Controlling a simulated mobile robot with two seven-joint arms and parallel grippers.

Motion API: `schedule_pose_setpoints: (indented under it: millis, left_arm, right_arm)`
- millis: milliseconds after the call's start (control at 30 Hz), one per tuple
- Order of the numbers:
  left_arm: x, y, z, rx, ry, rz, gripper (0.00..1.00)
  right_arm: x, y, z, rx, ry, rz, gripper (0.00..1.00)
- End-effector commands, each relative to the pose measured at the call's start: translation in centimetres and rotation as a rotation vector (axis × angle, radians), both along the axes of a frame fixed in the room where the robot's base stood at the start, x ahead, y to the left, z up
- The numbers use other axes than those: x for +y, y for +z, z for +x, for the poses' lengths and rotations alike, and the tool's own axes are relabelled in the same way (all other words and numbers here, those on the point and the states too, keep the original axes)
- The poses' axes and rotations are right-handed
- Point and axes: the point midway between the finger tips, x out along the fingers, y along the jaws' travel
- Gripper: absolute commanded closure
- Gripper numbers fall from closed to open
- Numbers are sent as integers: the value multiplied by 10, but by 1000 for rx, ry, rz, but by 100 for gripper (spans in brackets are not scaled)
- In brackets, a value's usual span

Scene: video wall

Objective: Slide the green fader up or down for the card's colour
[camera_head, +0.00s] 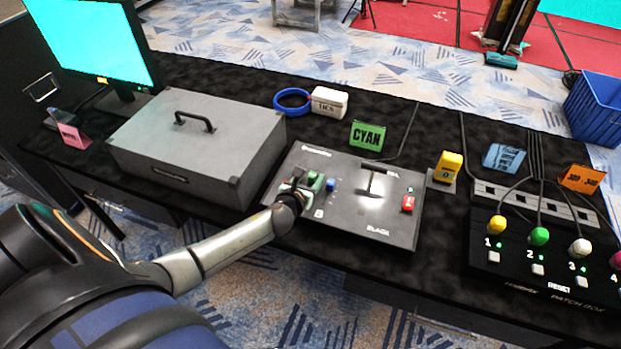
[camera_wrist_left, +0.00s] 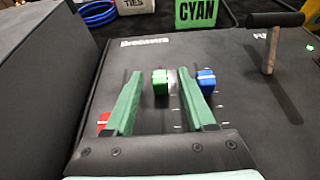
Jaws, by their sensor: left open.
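The control panel (camera_head: 345,225) lies on the black table. In the left wrist view, the green fader (camera_wrist_left: 160,84) stands in its slot, with the blue fader (camera_wrist_left: 206,82) to its right and the red fader (camera_wrist_left: 103,119) lower left, partly hidden. My left gripper (camera_wrist_left: 160,73) is open, its two green fingers on either side of the green fader with a gap on each side. In the head view the left gripper (camera_head: 307,182) is over the panel's left part. A green card (camera_head: 367,140) printed CYAN stands behind the panel. My right gripper is not in view.
A grey case (camera_head: 200,140) stands close on the panel's left. A T-shaped lever (camera_head: 373,180) and a red button (camera_head: 408,203) are on its right part. Behind stand a white TIES box (camera_head: 329,102) and blue ring (camera_head: 292,102). A patch box (camera_head: 535,262) is at right.

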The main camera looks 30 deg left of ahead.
Motion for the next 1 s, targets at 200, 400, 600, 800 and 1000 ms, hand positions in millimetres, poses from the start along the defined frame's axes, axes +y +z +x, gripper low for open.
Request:
schedule_pose_setpoints:
  millis: [200, 400, 600, 800, 1000]
  left_arm:
    - [0, -1, 2, 1, 0, -1, 45]
    - [1, -1, 2, 1, 0, -1, 56]
    - [1, -1, 2, 1, 0, -1, 79]
    - [1, -1, 2, 1, 0, -1, 100]
    - [1, -1, 2, 1, 0, 0, 100]
  right_arm:
    - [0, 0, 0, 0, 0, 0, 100]
    - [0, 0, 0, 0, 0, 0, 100]
    - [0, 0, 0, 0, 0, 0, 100]
    - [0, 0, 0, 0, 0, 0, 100]
    - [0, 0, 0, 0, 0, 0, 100]
